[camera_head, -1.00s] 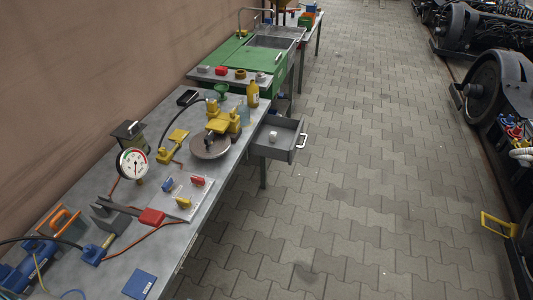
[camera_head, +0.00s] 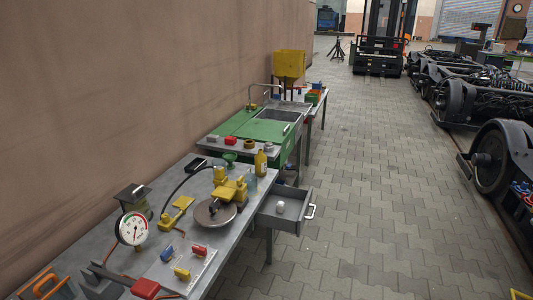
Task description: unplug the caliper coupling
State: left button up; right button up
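A yellow brake caliper (camera_head: 230,188) sits over a round grey disc (camera_head: 208,215) on the grey workbench (camera_head: 217,263). A black hose (camera_head: 184,181) arches from near the caliper's top left down toward a yellow device (camera_head: 175,214) on the bench. The caliper coupling is too small to tell apart where the hose meets the caliper. A pressure gauge (camera_head: 132,229) with a white dial stands at the left. Neither of my grippers shows in the head view.
An open grey drawer (camera_head: 290,222) with a small pale object juts into the aisle. A yellow bottle (camera_head: 260,163) stands near the bench's far end. Beyond are a green unit with a sink (camera_head: 277,116) and a forklift (camera_head: 380,45). Bogies (camera_head: 490,160) line the right; the paved aisle between is clear.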

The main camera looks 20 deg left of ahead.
aim_at(219, 171)
jog(key=i+l, duration=0.2)
jog(key=i, duration=0.3)
jog(key=i+l, duration=0.2)
jog(key=i, duration=0.25)
jog(key=i+l, duration=0.2)
jog(key=i, duration=0.3)
